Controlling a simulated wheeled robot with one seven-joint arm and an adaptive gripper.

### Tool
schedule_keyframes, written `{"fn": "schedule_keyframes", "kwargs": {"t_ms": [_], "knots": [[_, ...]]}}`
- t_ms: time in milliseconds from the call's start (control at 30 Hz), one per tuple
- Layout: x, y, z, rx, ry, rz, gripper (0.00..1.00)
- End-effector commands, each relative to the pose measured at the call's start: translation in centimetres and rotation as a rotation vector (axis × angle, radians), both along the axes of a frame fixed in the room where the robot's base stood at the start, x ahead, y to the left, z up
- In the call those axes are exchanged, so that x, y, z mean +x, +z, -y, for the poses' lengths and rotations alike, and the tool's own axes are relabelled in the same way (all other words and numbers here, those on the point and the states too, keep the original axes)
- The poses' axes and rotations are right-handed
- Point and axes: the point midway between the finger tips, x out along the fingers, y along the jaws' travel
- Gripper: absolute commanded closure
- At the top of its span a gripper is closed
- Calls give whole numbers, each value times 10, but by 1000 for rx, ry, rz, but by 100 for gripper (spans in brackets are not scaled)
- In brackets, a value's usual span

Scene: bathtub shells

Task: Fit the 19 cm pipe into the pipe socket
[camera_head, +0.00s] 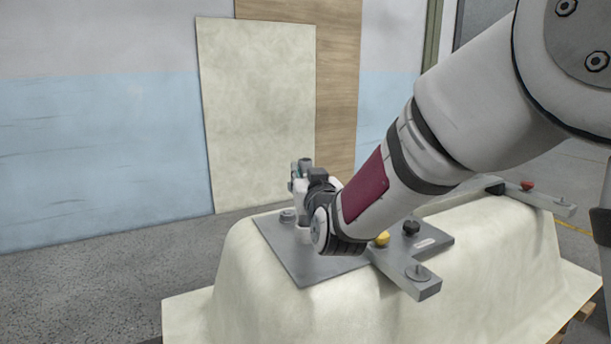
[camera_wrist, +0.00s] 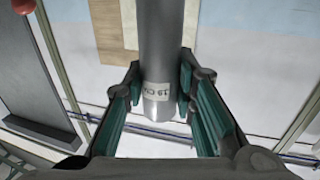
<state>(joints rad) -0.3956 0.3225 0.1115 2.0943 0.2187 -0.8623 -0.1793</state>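The 19 cm pipe (camera_wrist: 160,50) is a grey metal cylinder with a "19 CM" label near its end, seen in the wrist view. My gripper (camera_wrist: 161,78) has its teal-padded fingers closed against both sides of the pipe. In the head view my gripper (camera_head: 298,180) is above the left part of a grey plate (camera_head: 285,258) on the cream tub shell. A small round grey fitting (camera_head: 287,215) sits on the plate beside the gripper; I cannot tell if it is the pipe socket. My wrist hides part of the plate, and the pipe is hard to make out there.
The cream tub shell (camera_head: 250,300) carries a grey bar (camera_head: 420,288), a yellow knob (camera_head: 382,239) and a black knob (camera_head: 411,227). A red knob (camera_head: 527,185) is on another bar at right. Panels (camera_head: 258,110) lean on the wall behind. Floor at left is clear.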

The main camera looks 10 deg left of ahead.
Motion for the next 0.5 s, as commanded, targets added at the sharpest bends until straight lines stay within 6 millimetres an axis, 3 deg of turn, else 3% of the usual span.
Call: {"fn": "schedule_keyframes", "kwargs": {"t_ms": [33,100,500], "knots": [[0,-1,0,-1,0,-2,62],[0,0,0,-1,0,-2,52],[-7,0,2,0,0,-1,52]]}}
